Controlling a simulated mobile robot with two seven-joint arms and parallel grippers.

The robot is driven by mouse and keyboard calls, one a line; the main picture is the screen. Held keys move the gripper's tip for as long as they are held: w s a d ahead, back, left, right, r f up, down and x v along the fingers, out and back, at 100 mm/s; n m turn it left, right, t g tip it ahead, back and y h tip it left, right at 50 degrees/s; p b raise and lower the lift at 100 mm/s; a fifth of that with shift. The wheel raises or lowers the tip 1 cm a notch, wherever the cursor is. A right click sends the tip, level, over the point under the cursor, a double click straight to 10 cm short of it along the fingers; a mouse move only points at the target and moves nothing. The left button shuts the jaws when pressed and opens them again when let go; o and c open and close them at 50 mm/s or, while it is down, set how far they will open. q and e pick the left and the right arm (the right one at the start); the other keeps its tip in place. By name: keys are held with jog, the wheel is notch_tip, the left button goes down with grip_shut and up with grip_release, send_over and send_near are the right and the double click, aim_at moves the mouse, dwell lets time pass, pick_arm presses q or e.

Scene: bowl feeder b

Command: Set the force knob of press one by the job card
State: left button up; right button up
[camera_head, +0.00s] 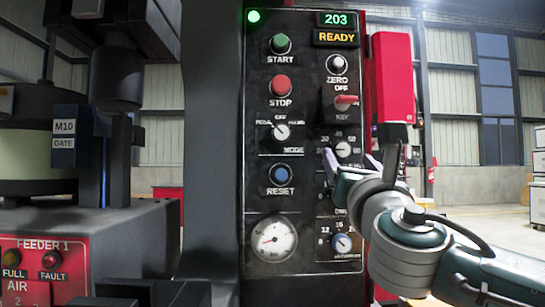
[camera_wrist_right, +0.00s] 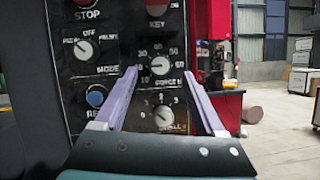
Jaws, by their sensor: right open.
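My right gripper (camera_head: 349,161) is open in front of the panel, close to the knob. Its two pale fingers (camera_wrist_right: 160,73) stand either side of the knob in the wrist view, and I cannot tell whether they touch it. My left gripper is out of view. I can make out no job card.
The dwell knob (camera_wrist_right: 163,116) sits just below. The red key switch (camera_head: 345,100) is above, the mode knob (camera_head: 282,132) and blue reset button (camera_head: 281,174) to the left. A red box (camera_head: 393,80) stands at the panel's right edge. The display (camera_head: 336,38) reads READY.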

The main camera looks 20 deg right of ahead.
aim_at(343, 151)
jog(key=shift+x, duration=2.1)
jog(key=shift+f, duration=0.1)
jog(key=shift+c, duration=0.4)
grip_shut()
